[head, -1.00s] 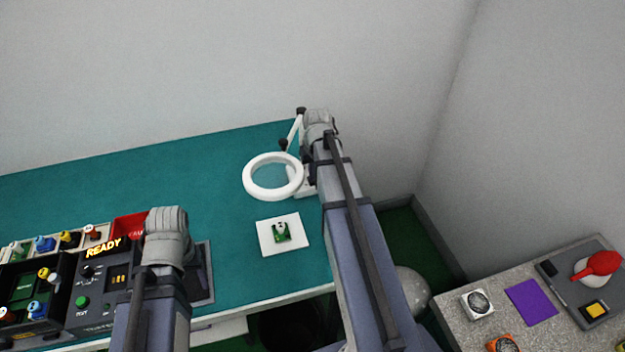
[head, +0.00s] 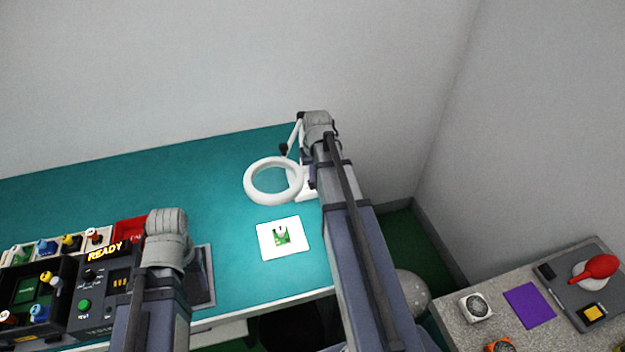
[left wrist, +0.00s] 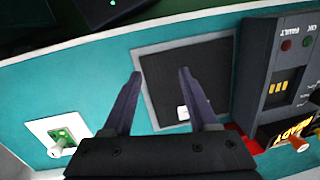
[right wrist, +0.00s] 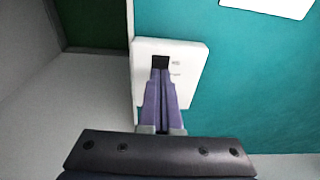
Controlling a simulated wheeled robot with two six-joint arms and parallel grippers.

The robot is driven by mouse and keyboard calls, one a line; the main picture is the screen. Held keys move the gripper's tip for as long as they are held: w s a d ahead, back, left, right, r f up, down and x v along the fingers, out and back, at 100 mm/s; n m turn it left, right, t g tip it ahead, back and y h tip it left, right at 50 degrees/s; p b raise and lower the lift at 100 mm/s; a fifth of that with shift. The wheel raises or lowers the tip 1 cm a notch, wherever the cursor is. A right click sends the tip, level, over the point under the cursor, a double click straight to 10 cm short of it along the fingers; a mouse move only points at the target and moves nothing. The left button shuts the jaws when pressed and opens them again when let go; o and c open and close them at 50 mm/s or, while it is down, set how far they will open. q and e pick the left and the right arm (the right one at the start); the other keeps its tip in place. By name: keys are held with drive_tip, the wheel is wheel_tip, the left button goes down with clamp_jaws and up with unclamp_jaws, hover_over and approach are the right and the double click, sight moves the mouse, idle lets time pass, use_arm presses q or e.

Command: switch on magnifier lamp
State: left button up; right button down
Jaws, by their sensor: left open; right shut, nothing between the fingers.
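The magnifier lamp's white ring (head: 250,181) stands over the teal bench on a jointed arm. Its white base (right wrist: 192,60) shows in the right wrist view, with a dark square switch (right wrist: 160,61) on it. My right gripper (right wrist: 160,72) is shut and empty, its fingertips at the switch's edge; I cannot tell whether they touch. In the head view my right arm hides its fingers and part of the base. My left gripper (left wrist: 160,72) is open and empty above a dark grey-framed pad (left wrist: 160,53).
A white mat (head: 267,246) with a green board (head: 281,236) lies in front of the lamp. A test unit reading READY (head: 104,249) and racks of coloured parts are at the left. A side table (head: 455,316) with small items stands at the right.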

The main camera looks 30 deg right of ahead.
sight(314, 186)
use_arm(q)
wheel_tip(314, 186, up, 5)
drive_tip(key=p, duration=0.4)
drive_tip(key=shift+r+p, duration=0.15)
drive_tip(key=shift+p, duration=0.15)
use_arm(e)
wheel_tip(314, 186, up, 5)
drive_tip(key=shift+r, duration=0.1)
use_arm(q)
drive_tip(key=shift+s, duration=0.1)
use_arm(e)
drive_tip(key=shift+s, duration=0.1)
